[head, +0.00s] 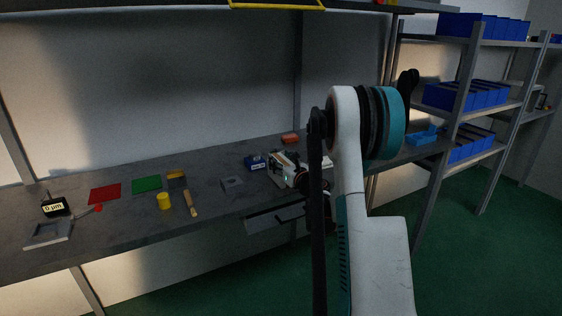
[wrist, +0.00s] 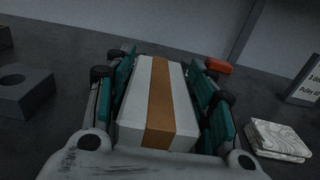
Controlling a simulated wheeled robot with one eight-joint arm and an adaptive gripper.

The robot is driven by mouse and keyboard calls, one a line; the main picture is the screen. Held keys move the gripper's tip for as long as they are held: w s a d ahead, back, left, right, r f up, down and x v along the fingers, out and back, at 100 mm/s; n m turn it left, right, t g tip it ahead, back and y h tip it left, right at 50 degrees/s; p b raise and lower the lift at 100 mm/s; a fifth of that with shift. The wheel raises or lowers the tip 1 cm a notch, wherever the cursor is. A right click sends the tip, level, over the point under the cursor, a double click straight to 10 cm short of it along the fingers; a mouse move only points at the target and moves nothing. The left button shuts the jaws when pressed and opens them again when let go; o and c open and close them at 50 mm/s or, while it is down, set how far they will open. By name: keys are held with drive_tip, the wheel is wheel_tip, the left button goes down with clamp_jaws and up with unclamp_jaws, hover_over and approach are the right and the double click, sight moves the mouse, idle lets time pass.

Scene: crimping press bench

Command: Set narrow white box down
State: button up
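The narrow white box (wrist: 133,112) has a brown-orange stripe along its top. In the wrist view it lies lengthwise between the teal finger pads of my gripper (wrist: 158,75), which sit close against both its long sides. In the head view my gripper (head: 284,168) is low at the front part of the bench (head: 120,222), and a bit of the box (head: 279,158) shows between the fingers. The underside of the box is hidden, so I cannot tell whether it touches the bench.
A grey block with a hole (wrist: 22,90) is left of my gripper. A marbled white block (wrist: 278,140) and a sign (wrist: 305,82) are at right. An orange-red block (wrist: 218,65) stands behind. A blue box (head: 255,162) is close by in the head view.

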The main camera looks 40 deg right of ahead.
drive_tip(key=shift+o, duration=1.1)
drive_tip(key=shift+r, duration=0.1)
drive_tip(key=shift+s+r, duration=0.1)
drive_tip(key=shift+s, duration=0.15)
drive_tip(key=p+v, duration=0.3)
drive_tip(key=v, duration=0.8)
drive_tip(key=shift+s+p, duration=0.3)
drive_tip(key=shift+a, duration=0.1)
